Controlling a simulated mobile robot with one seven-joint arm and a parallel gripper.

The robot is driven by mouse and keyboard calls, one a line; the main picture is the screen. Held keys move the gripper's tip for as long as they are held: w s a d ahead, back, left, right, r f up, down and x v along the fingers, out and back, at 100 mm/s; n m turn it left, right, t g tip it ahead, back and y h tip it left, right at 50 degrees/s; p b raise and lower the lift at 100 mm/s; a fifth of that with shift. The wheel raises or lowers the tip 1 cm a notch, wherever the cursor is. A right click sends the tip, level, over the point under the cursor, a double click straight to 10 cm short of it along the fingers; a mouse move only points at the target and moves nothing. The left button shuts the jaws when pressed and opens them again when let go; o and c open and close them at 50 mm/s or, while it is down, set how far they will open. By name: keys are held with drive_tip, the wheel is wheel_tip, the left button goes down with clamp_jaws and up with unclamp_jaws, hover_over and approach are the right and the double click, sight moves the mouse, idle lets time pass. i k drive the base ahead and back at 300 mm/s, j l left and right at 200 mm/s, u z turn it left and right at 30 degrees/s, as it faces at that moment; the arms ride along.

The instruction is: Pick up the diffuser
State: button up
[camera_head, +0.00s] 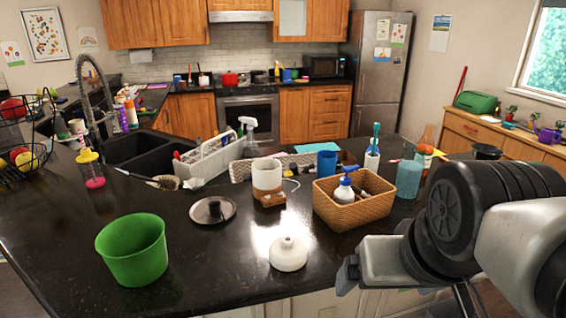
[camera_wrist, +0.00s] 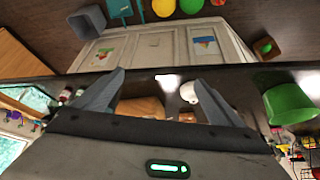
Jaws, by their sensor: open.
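A white, squat, domed bottle with a short nozzle, which looks like the diffuser (camera_head: 289,255), stands upright near the front edge of the dark counter. In the wrist view a white shape that looks like the diffuser (camera_wrist: 187,92) shows beside the right finger, partly covered by it. My gripper (camera_head: 350,274) is at the lower right in the head view, to the right of the diffuser and apart from it. In the wrist view its fingers (camera_wrist: 160,95) are spread wide with nothing held between them.
A green bucket (camera_head: 133,250) stands left of the diffuser. The counter (camera_head: 225,265) between bucket and diffuser is clear.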

sight(266, 172)
drive_tip(key=u, duration=1.55)
drive_tip(key=i+j+z, duration=0.4)
drive_tip(key=z, duration=0.15)
drive_tip(key=i, duration=0.1)
